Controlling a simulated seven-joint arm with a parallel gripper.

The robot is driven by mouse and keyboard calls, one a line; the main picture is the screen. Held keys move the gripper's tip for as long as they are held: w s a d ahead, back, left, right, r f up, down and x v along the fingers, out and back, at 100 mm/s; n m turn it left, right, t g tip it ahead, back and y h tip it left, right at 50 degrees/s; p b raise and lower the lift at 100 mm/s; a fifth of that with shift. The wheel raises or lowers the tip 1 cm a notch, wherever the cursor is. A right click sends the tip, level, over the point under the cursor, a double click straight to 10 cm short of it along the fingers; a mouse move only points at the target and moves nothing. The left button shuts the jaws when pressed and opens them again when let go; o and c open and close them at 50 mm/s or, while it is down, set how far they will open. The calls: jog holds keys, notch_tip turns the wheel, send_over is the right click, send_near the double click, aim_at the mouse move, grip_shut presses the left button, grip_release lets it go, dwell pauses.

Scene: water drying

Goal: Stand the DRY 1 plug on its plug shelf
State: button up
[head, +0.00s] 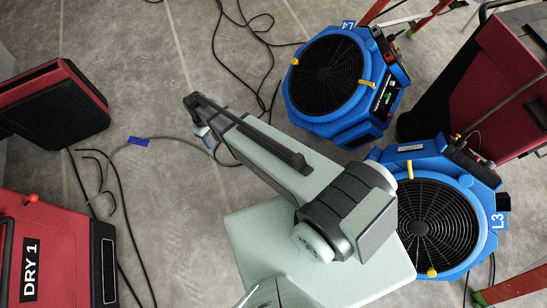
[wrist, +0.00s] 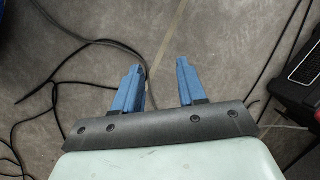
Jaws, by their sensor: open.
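The red DRY 1 unit (head: 52,250) stands at the lower left of the head view, with its name on a black label. I cannot make out the DRY 1 plug or its plug shelf in either view. My gripper shows small in the head view (head: 205,136), above the floor near a grey cable (head: 170,138) with a blue tag (head: 139,142). In the wrist view, my gripper (wrist: 158,80) has its two blue fingers apart with nothing held between them. A thin cable (wrist: 150,72) passes behind the fingers, apparently on the floor.
Blue fans L4 (head: 325,75) and L3 (head: 420,225) stand to the right. Another red and black unit (head: 50,105) is at the left. Black cables (head: 262,70) lie looped on the concrete floor. A dark grilled object (wrist: 302,65) is at the wrist view's right edge.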

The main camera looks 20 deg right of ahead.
jog(key=s+d+f+m+g, duration=0.1)
jog(key=s+d+m, duration=0.1)
jog(key=s+d, duration=0.5)
jog(key=s+d+f+m+g, duration=0.1)
jog(key=s+d+m, duration=0.1)
jog(key=s+d, duration=0.5)
jog(key=s+d+f+m+g, duration=0.1)
jog(key=s+d+m, duration=0.2)
jog(key=s+d, duration=0.4)
jog(key=s, duration=0.9)
jog(key=shift+f, duration=0.3)
jog(key=shift+o, duration=0.2)
jog(key=shift+s, duration=0.1)
